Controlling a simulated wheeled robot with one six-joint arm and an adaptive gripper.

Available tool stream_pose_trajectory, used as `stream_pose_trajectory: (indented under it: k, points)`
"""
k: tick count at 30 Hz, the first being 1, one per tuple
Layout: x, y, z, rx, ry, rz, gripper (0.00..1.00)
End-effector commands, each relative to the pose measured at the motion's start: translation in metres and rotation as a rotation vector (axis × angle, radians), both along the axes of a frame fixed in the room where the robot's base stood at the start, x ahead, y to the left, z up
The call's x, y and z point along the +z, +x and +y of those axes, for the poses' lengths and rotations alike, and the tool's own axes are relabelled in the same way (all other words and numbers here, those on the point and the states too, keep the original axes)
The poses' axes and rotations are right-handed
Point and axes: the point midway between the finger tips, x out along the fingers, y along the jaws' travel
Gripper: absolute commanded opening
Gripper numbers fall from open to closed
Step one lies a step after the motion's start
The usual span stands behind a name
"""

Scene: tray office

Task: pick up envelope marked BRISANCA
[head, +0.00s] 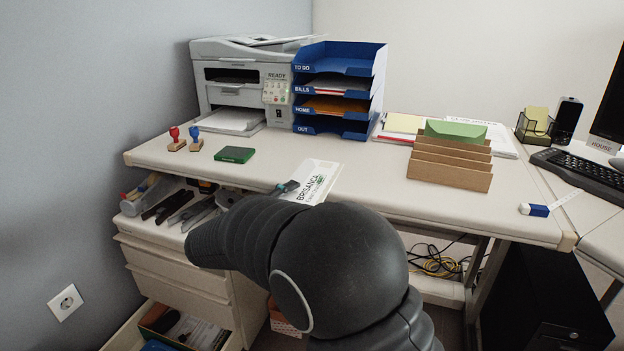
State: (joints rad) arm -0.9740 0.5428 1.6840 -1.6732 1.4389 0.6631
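The white envelope marked BRISANCA (318,171) shows in the head view at the front edge of the desk, just behind my arm. Its dark lettering faces up and its lower part is hidden by my arm. A small dark and teal piece that looks like the tip of my gripper (286,187) is at the envelope's left edge. The rest of my gripper is mostly hidden behind my arm. I cannot tell whether the fingers are open or shut on the envelope.
A blue tray stack (340,66) and a printer (235,80) stand at the back. A green pad (235,154) and two stamps (176,138) lie left. A brown sorter (450,172) stands right.

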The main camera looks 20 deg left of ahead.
Motion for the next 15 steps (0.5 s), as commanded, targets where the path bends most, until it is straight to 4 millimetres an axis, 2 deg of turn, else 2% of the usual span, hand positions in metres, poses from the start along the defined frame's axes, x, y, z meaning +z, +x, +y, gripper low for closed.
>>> stream_pose_trajectory:
  k: [3,8,9,13,15]
  points:
    - [0.0003,0.0079,-0.0039,-0.001,0.0,0.0,0.38]
    - [-0.0001,0.0079,-0.0035,0.0,0.0,0.0,0.38]
    - [-0.0001,0.0079,-0.0035,0.0,0.0,0.0,0.35]
    - [-0.0002,0.0078,-0.0036,0.0,0.0,0.0,0.03]
    - [-0.0001,0.0078,-0.0036,0.0,0.0,0.0,0.0]
